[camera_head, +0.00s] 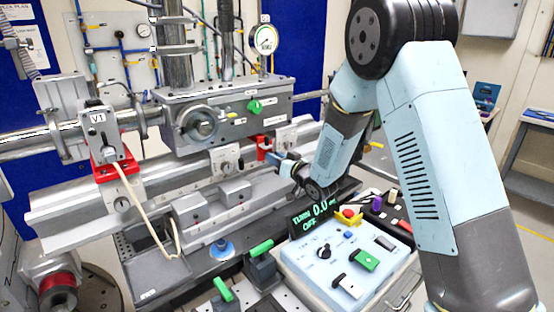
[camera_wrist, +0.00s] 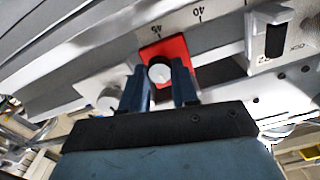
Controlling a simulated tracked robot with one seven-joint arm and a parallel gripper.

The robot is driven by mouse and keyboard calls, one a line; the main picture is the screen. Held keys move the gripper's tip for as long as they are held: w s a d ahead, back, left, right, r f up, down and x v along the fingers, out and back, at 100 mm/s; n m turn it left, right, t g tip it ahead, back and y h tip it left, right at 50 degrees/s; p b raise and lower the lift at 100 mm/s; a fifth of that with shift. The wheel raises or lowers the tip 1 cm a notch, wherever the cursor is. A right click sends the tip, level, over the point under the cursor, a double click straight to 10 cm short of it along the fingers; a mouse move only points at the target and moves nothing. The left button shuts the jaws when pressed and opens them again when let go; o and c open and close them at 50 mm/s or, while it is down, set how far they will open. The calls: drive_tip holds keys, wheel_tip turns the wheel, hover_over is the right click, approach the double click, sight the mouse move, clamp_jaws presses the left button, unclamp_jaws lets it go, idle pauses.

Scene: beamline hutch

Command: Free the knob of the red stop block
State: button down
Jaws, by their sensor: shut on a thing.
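The red stop block (camera_head: 264,143) sits on the scaled rail below the grey instrument housing. In the wrist view the red block (camera_wrist: 172,47) is at the 45 end of the visible scale, with a round white-faced knob (camera_wrist: 159,71) on its front. My gripper (camera_wrist: 160,84) is shut on the knob, one blue finger on each side. In the head view my gripper (camera_head: 274,158) reaches the block from the right; the knob is hidden there. A dark display (camera_head: 315,215) reads TURN 0.0 and OFF.
A control box (camera_head: 340,270) with a red button and green and white switches stands in front of the rail, below my arm. A clamp labelled V1 (camera_head: 105,140) on a red base stands at the left.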

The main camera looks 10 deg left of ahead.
drive_tip(key=shift+s+a+f+n, duration=0.1)
drive_tip(key=shift+n, duration=4.05)
drive_tip(key=shift+s+a+n, duration=0.1)
drive_tip(key=shift+n, duration=4.05)
drive_tip(key=c, duration=0.8)
unclamp_jaws()
drive_tip(key=shift+w, duration=0.1)
drive_tip(key=shift+c, duration=0.2)
drive_tip(key=shift+d, duration=0.1)
drive_tip(key=v, duration=1.3)
drive_tip(key=shift+s+d, duration=0.25)
drive_tip(key=shift+d, duration=0.05)
